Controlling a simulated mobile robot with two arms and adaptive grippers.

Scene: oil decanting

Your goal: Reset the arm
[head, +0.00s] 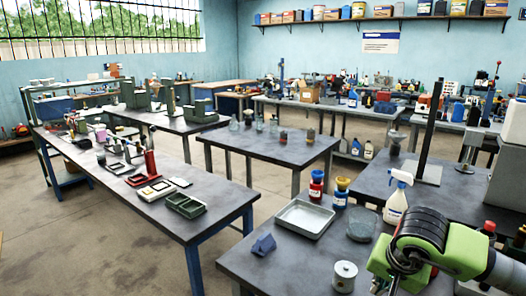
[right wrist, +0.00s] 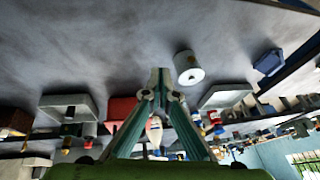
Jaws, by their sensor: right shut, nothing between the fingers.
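My right arm, green and black, comes into the head view from the lower right. Its gripper (head: 388,284) is at the bottom edge, over the near table, and only partly shows. In the right wrist view the right gripper's fingers (right wrist: 161,78) come together in a point, shut with nothing held. The wrist picture is upside down. A white round can (head: 344,276) stands left of the gripper; it also shows close to the fingertips in the wrist view (right wrist: 188,67), apart from them. My left gripper is not in view.
A grey box (head: 508,177) stands at right. Bare tabletop lies between tray and can.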

